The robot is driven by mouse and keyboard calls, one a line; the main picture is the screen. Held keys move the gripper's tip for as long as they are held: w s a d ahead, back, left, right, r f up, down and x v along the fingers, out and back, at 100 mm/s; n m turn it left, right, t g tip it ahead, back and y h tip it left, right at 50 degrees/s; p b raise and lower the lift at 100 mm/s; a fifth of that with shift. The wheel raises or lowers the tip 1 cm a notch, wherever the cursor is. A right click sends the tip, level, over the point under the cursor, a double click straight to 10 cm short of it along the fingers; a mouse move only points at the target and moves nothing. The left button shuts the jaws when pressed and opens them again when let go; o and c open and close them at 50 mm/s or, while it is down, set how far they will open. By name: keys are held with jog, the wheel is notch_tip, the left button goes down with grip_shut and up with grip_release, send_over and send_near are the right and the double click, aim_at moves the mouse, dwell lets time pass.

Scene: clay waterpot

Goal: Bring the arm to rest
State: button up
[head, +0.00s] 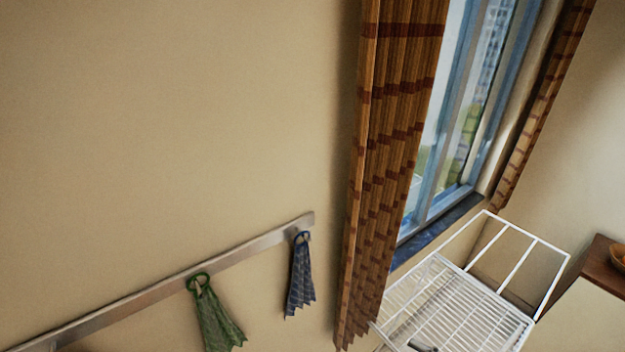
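I cannot make out my gripper or arm in the head view, the only view given. The view is tilted and takes in mostly a bare wall, a window and hanging cloths. No clay waterpot shows. A small dark item (422,346) sits at the bottom edge, on or in front of a white wire rack (465,310); I cannot tell what it is.
A wall rail (160,290) holds a green cloth (216,318) and a blue checked cloth (300,282). A brown striped curtain (392,150) hangs beside the window (460,120). A wooden shelf (600,258) with a bowl (619,257) is at the right.

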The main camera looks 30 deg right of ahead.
jog(key=w+a+n+g+h+p, duration=0.1)
jog(key=w+a+n+g+h, duration=0.15)
jog(key=w+a+n, duration=0.4)
jog(key=w+a+n+g+h+p, duration=0.1)
jog(key=w+a+n+g+p, duration=0.15)
jog(key=a+n, duration=0.7)
jog(key=s+a+r+n+t+h+p, duration=0.1)
jog(key=a+r+n+h, duration=0.4)
jog(key=a+r+n, duration=0.6)
notch_tip(320, 180, up, 2)
jog(key=shift+s+a+r+n+t, duration=0.15)
jog(key=shift+a+n+t, duration=0.25)
jog(key=shift+a, duration=0.2)
